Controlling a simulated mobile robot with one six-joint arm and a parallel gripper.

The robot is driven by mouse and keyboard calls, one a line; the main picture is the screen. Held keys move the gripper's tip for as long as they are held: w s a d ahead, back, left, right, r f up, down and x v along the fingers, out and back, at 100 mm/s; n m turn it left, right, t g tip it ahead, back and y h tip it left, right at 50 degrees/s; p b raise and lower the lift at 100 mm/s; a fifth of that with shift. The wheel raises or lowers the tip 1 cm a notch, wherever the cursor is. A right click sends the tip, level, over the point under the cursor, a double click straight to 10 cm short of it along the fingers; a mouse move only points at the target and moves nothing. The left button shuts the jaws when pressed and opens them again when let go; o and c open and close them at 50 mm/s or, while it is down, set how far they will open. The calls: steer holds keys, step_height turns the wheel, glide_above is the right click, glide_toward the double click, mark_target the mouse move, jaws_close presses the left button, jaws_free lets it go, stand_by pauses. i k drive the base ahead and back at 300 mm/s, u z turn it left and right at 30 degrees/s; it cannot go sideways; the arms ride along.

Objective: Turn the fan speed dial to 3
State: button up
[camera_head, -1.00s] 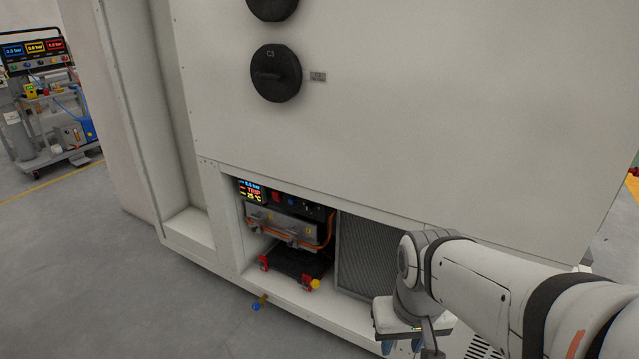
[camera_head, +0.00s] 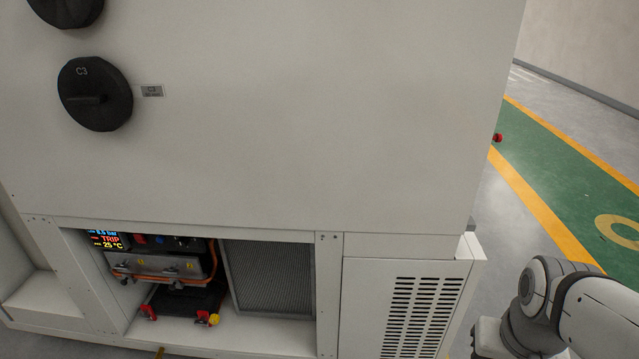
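No dial that I can identify as the fan speed dial shows. A small display (camera_head: 105,240) in the open lower bay reads TRIP and 25 °C, with a pressure line in bar above. A dark panel beside it (camera_head: 170,242) carries small red and blue controls, too small to read. My arm shows at the lower right, and its end is cut off by the frame edge. My gripper's fingers are not in view.
The large white cabinet (camera_head: 290,120) fills the middle. It carries a round black cover marked C3 (camera_head: 96,94), a mesh filter (camera_head: 270,278) and a slotted vent panel (camera_head: 408,305). A green walkway with yellow edges (camera_head: 575,160) lies open at the right.

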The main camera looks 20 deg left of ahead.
mark_target(182, 242)
steer(key=z, duration=0.95)
steer(key=k, duration=0.6)
steer(key=u, duration=1.55)
steer(key=i, duration=0.5)
